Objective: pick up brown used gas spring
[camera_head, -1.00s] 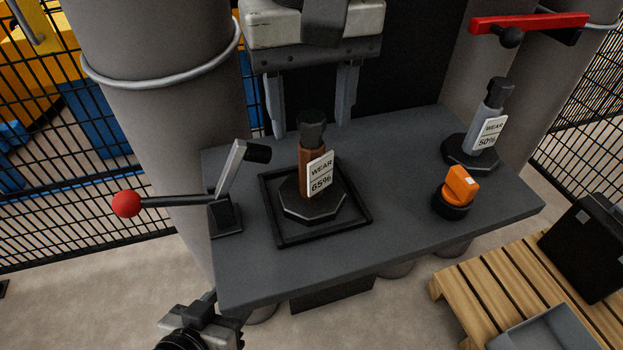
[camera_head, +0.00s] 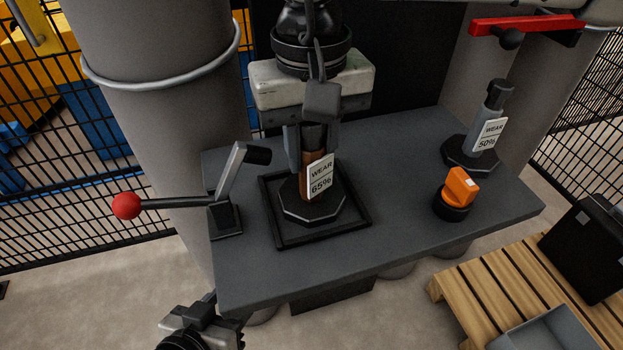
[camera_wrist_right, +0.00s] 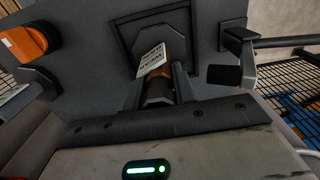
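The brown used gas spring (camera_head: 319,176) stands upright on a dark octagonal base inside a square black frame (camera_head: 276,235). It bears a white "WEAR 65%" tag, and it also shows in the right wrist view (camera_wrist_right: 155,61). My right gripper (camera_head: 312,150) is above the base with one finger on each side of the spring's dark upper part, closed in on it. The gripper hides the spring's top in the head view. My left gripper (camera_head: 203,325) is at the bottom left, below the table's front edge; its fingers are not clear.
A grey "WEAR 50%" gas spring (camera_head: 490,125) stands at the table's right, behind an orange knob (camera_head: 460,186). A lever with a red ball (camera_head: 126,205) stands left of the frame. A red bar (camera_head: 528,23) hangs at upper right. A wooden pallet (camera_head: 450,288) is lower right.

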